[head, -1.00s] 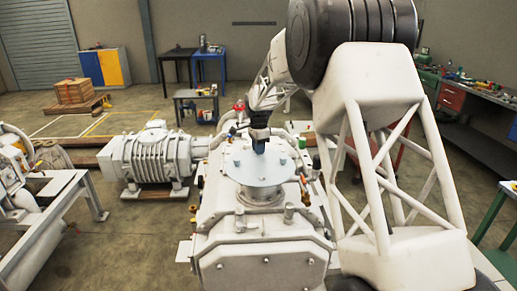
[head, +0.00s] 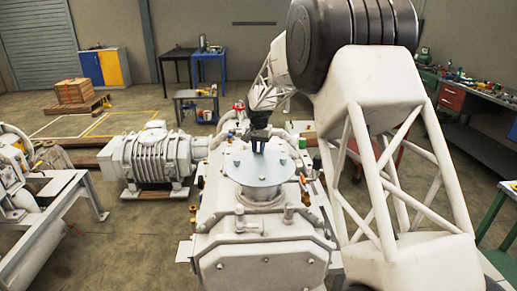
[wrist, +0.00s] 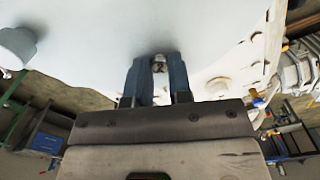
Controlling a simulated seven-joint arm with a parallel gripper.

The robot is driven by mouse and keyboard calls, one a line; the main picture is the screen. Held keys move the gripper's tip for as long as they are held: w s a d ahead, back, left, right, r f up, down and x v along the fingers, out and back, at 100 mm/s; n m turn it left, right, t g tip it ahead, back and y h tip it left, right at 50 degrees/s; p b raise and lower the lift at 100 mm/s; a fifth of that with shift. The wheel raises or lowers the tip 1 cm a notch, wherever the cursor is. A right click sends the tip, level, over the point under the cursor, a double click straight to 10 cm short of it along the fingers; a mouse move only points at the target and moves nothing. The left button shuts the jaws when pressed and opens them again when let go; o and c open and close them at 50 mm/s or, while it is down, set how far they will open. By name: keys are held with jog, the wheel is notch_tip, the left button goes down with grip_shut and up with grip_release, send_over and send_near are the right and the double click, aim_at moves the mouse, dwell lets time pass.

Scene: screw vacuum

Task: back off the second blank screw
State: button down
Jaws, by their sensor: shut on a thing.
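The round grey blank plate (head: 258,170) lies on top of the white vacuum pump housing (head: 262,227), with several screws around its rim. My gripper (head: 259,150) points down at the far side of the plate. In the wrist view my gripper (wrist: 158,66) has its two blue-grey fingers shut on a small metal screw (wrist: 159,66) at the plate's edge. The fingers hide much of the screw, so I cannot tell how far it stands out. Another screw head (wrist: 17,45) shows at the left of the wrist view.
A ribbed white pump (head: 155,158) stands to the left on the floor. Pipes and small fittings (head: 289,213) surround the plate on the housing. A workbench (head: 482,125) stands at the back right.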

jog(key=n, duration=0.6)
jog(key=shift+f+n, duration=0.1)
jog(key=shift+n, duration=0.2)
jog(key=n, duration=0.5)
jog(key=shift+f+n, duration=0.1)
jog(key=shift+n, duration=0.2)
jog(key=c, duration=1)
grip_release()
jog(key=shift+r, duration=0.2)
jog(key=shift+r, duration=3.8)
